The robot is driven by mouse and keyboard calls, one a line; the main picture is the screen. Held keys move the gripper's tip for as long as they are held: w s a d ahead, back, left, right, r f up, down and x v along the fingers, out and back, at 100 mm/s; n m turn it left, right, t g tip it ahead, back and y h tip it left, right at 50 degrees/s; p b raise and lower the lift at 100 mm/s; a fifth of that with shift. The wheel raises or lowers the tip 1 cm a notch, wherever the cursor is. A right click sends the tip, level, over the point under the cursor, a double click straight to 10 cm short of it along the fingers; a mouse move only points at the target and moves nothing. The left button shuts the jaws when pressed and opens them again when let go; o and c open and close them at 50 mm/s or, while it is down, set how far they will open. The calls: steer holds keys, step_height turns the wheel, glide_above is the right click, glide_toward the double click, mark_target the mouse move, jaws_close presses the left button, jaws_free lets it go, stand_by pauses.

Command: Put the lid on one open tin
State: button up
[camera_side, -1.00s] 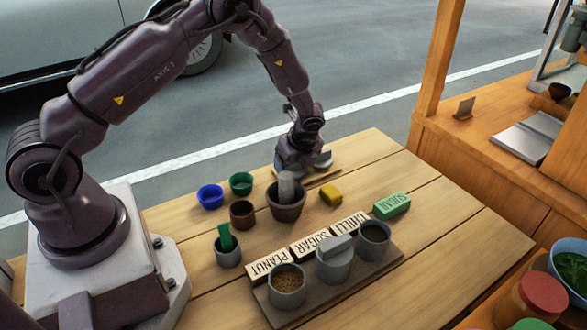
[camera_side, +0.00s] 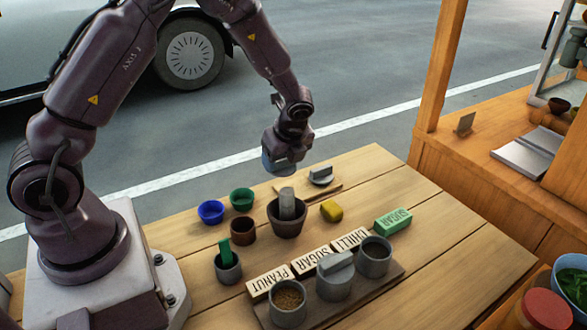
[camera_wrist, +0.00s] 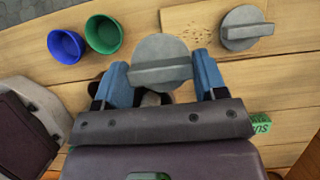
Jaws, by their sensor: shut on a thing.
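My gripper (camera_side: 278,160) hangs raised above the back edge of the table. In the wrist view my gripper (camera_wrist: 162,68) has its blue fingers shut on the bar handle of a round grey lid (camera_wrist: 158,46). A second grey lid (camera_side: 320,176) lies on a small wooden board; it also shows in the wrist view (camera_wrist: 240,30). On a dark tray (camera_side: 391,279) stand a grey tin of brown grains (camera_side: 287,310), open, a middle tin (camera_side: 334,288) with a lid on it, and an open right tin (camera_side: 374,266). Label blocks behind read PEANUT, SUGAR and CHILLI.
A clay mortar with a grey pestle (camera_side: 287,205) stands mid-table.

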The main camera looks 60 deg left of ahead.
steer(key=s+d+r, duration=0.3)
steer(key=s+r, duration=0.2)
steer(key=s, duration=0.4)
steer(key=s+d+f+m+t, duration=0.1)
steer(key=s+d+m, duration=0.2)
steer(key=d, duration=0.9)
steer(key=s+d+f+m+t, duration=0.1)
steer(key=s+d+m, duration=0.15)
steer(key=d, duration=0.95)
steer(key=shift+m+h, duration=0.3)
steer(key=shift+m, duration=0.15)
steer(key=shift+w+f, duration=0.1)
steer(key=shift+f, duration=2.3)
steer(key=shift+f, duration=0.45)
steer(key=o, duration=1.1)
steer(key=shift+r, duration=0.1)
